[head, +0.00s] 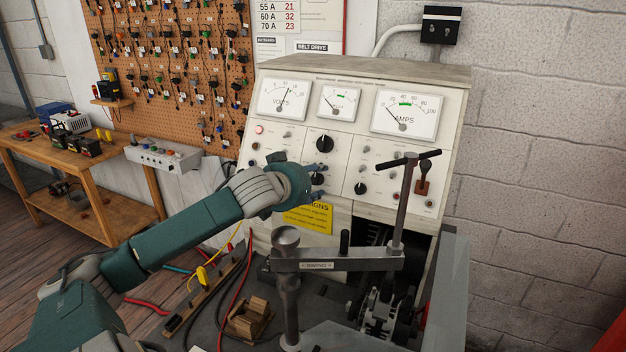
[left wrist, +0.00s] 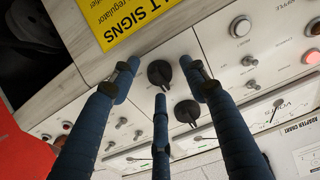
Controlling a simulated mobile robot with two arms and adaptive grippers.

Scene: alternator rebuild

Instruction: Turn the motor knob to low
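The test bench's pale control panel (head: 285,165) has several black knobs. A large knob (head: 324,143) sits in the centre column, with a lower knob (head: 317,179) below it. Which one is the motor knob cannot be read from their labels. My left gripper (head: 319,183) is at the lower knob, its fingers pointing at the panel. In the left wrist view its blue fingers are spread, open, with the lower knob (left wrist: 159,73) between the tips and the large knob (left wrist: 187,111) just beyond. Contact cannot be told. My right gripper is not in view.
A grey clamp arm (head: 335,260) and a tall T-handle (head: 402,200) stand close to the right of my left arm. A yellow sign (head: 308,217) is below the knobs. Switches and a brown lever (head: 423,180) are on the panel's right. A wooden bench (head: 110,165) is at left.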

